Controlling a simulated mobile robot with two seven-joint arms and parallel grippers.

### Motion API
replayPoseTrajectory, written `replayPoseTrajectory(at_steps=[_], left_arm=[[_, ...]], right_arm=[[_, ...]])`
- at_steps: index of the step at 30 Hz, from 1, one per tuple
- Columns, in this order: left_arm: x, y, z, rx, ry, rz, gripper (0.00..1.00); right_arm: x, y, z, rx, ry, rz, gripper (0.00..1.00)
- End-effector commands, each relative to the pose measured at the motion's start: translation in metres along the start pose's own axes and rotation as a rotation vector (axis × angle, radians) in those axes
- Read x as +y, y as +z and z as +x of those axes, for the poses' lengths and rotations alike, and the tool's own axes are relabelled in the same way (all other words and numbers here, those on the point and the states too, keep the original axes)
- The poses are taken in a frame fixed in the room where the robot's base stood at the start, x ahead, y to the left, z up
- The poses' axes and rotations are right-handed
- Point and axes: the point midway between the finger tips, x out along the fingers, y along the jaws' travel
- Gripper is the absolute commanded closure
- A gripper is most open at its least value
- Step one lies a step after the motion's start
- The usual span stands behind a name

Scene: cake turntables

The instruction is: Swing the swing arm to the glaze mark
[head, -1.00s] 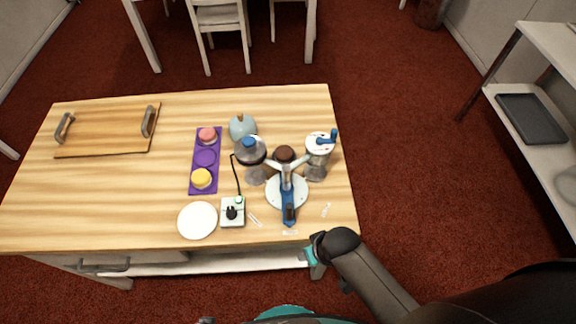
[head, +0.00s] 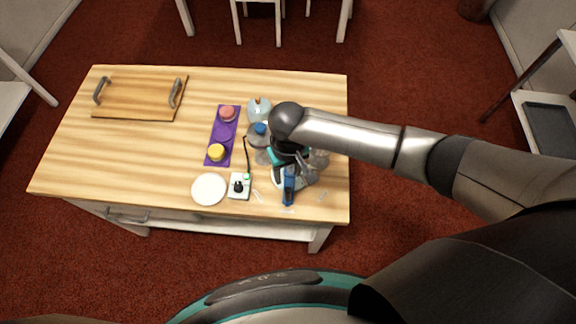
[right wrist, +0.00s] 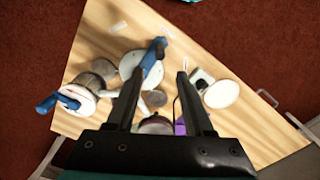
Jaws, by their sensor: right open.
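The swing arm (head: 289,190) is a blue lever on a round white base, pointing to the table's front edge. In the right wrist view the blue swing arm (right wrist: 153,55) lies across the white disc (right wrist: 133,70). Small pale marks lie on the table around it: a left one (head: 258,197), a front one (head: 287,211) and a right one (head: 322,197). I cannot tell which is the glaze mark. My right gripper (right wrist: 160,76) is open above the turntable, its fingers apart and empty, and hides the device's back part in the head view. My left gripper is not in view.
A clear canister with a blue knob (head: 261,130) stands left of my arm. A blue-cranked canister (right wrist: 75,98) shows in the wrist view. A switch box (head: 240,186), white plate (head: 209,189) and purple tray (head: 214,161) are to the left. The table's left front is clear.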

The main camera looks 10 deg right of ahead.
Motion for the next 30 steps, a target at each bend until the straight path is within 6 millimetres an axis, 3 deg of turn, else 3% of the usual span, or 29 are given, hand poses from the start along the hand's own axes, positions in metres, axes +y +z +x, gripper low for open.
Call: replayPoseTrajectory(at_steps=[10,21,29,30], left_arm=[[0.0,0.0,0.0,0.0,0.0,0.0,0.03],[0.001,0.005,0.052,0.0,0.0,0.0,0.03],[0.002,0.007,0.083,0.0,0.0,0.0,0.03],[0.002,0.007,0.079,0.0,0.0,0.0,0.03]], right_arm=[[0.001,0.001,0.027,-0.005,0.005,0.001,0.47],[0.001,0.0,0.074,-0.001,0.003,-0.002,0.47],[0.001,-0.001,0.1,0.0,0.003,-0.001,0.47],[0.001,0.0,0.097,0.0,0.003,0.0,0.51]])
